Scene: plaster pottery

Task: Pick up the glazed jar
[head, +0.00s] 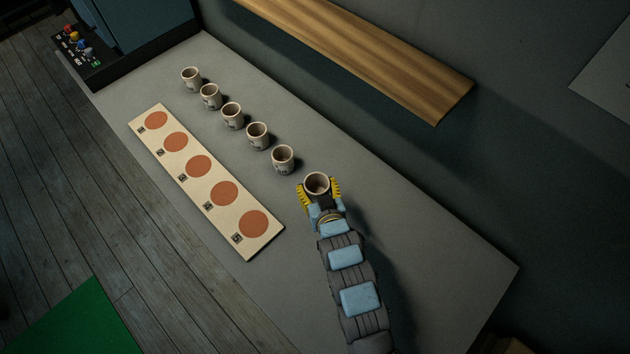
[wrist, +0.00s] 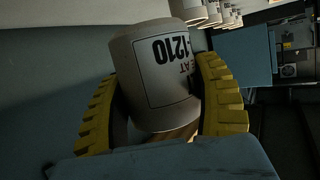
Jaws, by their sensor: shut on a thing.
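My gripper (head: 319,191) is shut on a small pale jar (head: 316,183) with a dark inside, nearest to my arm in the row. In the wrist view the same jar (wrist: 162,75) sits between the yellow fingers of my gripper (wrist: 163,98), with a white label reading "1210" upside down. I cannot tell from the frames whether it is lifted off the grey table. Several similar jars stand in a diagonal line beyond it, the closest one (head: 283,158) a short gap away. I cannot tell by look which of them is glazed.
A pale board (head: 258,246) with several brown discs lies left of the jars. A wooden shelf (head: 365,52) runs along the wall at the back. A blue machine with coloured knobs (head: 77,42) is at the top left. The table (head: 420,262) is clear to the right of my arm.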

